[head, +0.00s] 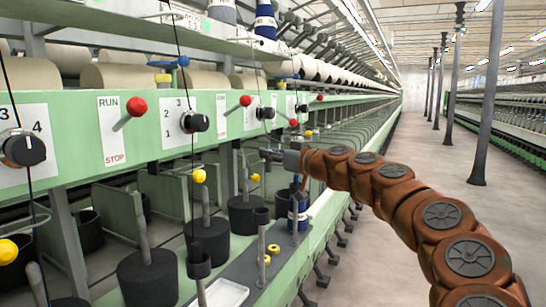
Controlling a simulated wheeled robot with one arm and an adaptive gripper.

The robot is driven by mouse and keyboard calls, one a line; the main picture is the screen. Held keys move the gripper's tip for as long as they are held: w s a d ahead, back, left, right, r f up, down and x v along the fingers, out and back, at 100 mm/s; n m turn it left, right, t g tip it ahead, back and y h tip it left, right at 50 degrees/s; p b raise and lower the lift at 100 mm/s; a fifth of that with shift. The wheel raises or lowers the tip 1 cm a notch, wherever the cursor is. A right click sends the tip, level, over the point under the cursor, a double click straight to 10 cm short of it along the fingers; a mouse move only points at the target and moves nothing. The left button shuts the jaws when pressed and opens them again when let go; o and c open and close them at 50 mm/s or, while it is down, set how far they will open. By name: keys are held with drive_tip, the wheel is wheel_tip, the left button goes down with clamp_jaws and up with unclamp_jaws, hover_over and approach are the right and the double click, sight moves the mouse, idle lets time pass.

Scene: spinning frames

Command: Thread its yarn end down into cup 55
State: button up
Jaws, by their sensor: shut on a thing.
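My gripper (268,154) is at the end of my brown arm, in front of the green spinning frame. It is shut on the yarn end, which is too thin to make out at the jaws. Several black cups (147,280) stand in a row below, around grey upright posts. Other black cups (208,240) stand farther along, below and left of my gripper. No number 55 is readable, so I cannot tell which is cup 55.
Red-knobbed levers (136,106) and black dials (195,122) stick out from the green panel (75,140). A blue-and-white bobbin (298,210) stands below my gripper. The aisle floor (410,170) at right is clear beside dark columns.

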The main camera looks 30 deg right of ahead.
drive_tip(key=shift+f, duration=0.1)
idle(0.3)
drive_tip(key=f+y, duration=0.1)
drive_tip(key=f, duration=0.1)
drive_tip(key=f+n+y+p, duration=0.1)
drive_tip(key=w+f+n+g+y, duration=0.1)
drive_tip(key=f, duration=0.1)
drive_tip(key=shift+a+f+p, duration=0.2)
drive_tip(key=shift+f+p, duration=0.1)
drive_tip(key=shift+f, duration=0.05)
drive_tip(key=f+y, duration=0.1)
drive_tip(key=f+n+g+p, duration=0.1)
drive_tip(key=d+f+n+y, duration=0.1)
drive_tip(key=shift+s+y, duration=0.3)
drive_tip(key=shift+g, duration=0.3)
drive_tip(key=a, duration=0.2)
drive_tip(key=a+p, duration=0.1)
drive_tip(key=shift+s+a+f, duration=0.1)
drive_tip(key=shift+s+f, duration=0.15)
drive_tip(key=shift+f, duration=0.15)
wheel_tip(320, 180, down, 3)
drive_tip(key=b, duration=0.4)
